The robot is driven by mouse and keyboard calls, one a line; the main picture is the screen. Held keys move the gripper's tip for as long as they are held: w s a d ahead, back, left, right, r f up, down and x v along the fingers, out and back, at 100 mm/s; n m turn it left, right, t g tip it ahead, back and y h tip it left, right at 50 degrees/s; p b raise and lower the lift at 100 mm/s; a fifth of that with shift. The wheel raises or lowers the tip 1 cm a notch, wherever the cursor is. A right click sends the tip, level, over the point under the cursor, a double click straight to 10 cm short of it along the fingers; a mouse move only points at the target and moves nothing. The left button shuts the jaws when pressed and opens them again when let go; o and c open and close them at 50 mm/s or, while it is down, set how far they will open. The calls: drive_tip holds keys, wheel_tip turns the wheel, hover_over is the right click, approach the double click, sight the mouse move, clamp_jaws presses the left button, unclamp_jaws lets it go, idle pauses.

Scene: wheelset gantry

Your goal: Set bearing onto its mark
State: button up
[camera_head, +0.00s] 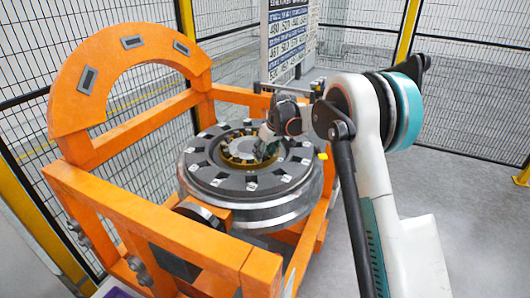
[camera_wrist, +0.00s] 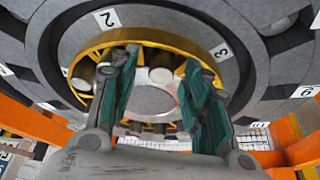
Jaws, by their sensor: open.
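The bearing (camera_head: 232,158) shows as a yellow ring with rollers at the centre of the dark grey round wheelset part (camera_head: 214,183). In the wrist view the yellow bearing ring (camera_wrist: 185,42) has grey metal rollers around a pale round centre. My gripper (camera_head: 265,150) is over the right part of the bearing in the head view. In the wrist view the teal fingers of my gripper (camera_wrist: 158,88) stand apart, one on each side of the pale centre, with nothing between them. They hide parts of the ring. I cannot tell whether they touch it.
White number tags, among them a 2 (camera_wrist: 107,17) and a 3 (camera_wrist: 221,51), sit around the grey face. An orange gantry frame (camera_head: 150,125) with a raised arch surrounds the wheelset. Mesh fencing (camera_head: 365,45) and a number board (camera_head: 288,40) stand behind. Grey floor (camera_head: 455,190) is clear at right.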

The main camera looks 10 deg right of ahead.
drive_tip(key=v, duration=1.2)
drive_tip(key=s+d+r+m+t+h+b, duration=0.15)
drive_tip(key=s+r, duration=0.35)
drive_tip(key=s, duration=0.7)
drive_tip(key=s+d+r+m, duration=0.15)
drive_tip(key=s+r, duration=0.25)
drive_tip(key=s, duration=0.8)
drive_tip(key=s+f+m, duration=0.1)
drive_tip(key=s+f, duration=0.2)
drive_tip(key=s, duration=0.4)
drive_tip(key=s+d+f+m+t, duration=0.1)
drive_tip(key=s+f, duration=0.1)
drive_tip(key=s, duration=0.5)
drive_tip(key=s+f+m, duration=0.1)
drive_tip(key=s+f, duration=0.2)
drive_tip(key=s, duration=0.4)
drive_tip(key=shift+s+d+f+t+h+b, duration=0.2)
drive_tip(key=shift+f+t+h+b, duration=0.1)
drive_tip(key=shift+t+h, duration=0.05)
